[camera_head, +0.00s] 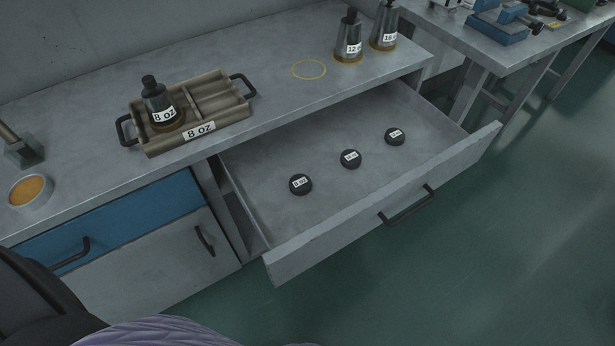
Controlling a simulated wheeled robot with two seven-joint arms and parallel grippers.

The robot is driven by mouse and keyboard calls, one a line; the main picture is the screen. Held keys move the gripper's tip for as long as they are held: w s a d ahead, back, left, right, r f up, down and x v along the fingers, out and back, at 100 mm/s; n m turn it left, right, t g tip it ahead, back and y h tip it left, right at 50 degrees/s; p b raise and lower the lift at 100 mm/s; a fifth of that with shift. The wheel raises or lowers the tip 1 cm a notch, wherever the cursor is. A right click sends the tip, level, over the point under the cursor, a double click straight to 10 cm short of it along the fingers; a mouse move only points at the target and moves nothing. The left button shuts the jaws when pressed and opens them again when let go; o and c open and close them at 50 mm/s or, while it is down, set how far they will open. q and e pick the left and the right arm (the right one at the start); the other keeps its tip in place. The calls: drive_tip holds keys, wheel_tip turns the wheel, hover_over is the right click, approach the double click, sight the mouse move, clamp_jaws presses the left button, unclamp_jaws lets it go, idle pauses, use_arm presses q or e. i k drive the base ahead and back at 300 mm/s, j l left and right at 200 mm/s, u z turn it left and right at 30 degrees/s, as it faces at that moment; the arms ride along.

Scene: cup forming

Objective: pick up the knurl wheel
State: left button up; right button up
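Several small black round pieces with white labels, which look like knurl wheels, lie apart in the open drawer (350,208). The nearest wheel (300,185) is labelled 8 oz. A middle wheel (350,159) and a far right wheel (395,137) have labels too small to read surely. A tray (222,122) labelled 8 oz stands on the bench, with a dark cone-shaped form (155,98) labelled 8 oz upright in its left part. The tray's right compartments look empty. Neither of my grippers shows in this view.
The drawer front with its handle (408,205) juts out from the bench. Forms labelled 12 oz (348,40) and 16 oz (384,28) stand at the bench's back right, beside an empty yellow ring (309,69). A round orange-filled dish (31,191) sits at the left.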

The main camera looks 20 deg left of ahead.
sight(299, 184)
drive_tip(key=i+l+u, duration=0.15)
drive_tip(key=l+u, duration=0.3)
drive_tip(key=i+l+u, duration=0.1)
drive_tip(key=l+u, duration=0.85)
drive_tip(key=k+l+u, duration=0.15)
drive_tip(key=l+u, duration=0.35)
drive_tip(key=k+l+u, duration=0.15)
drive_tip(key=l+u, duration=0.3)
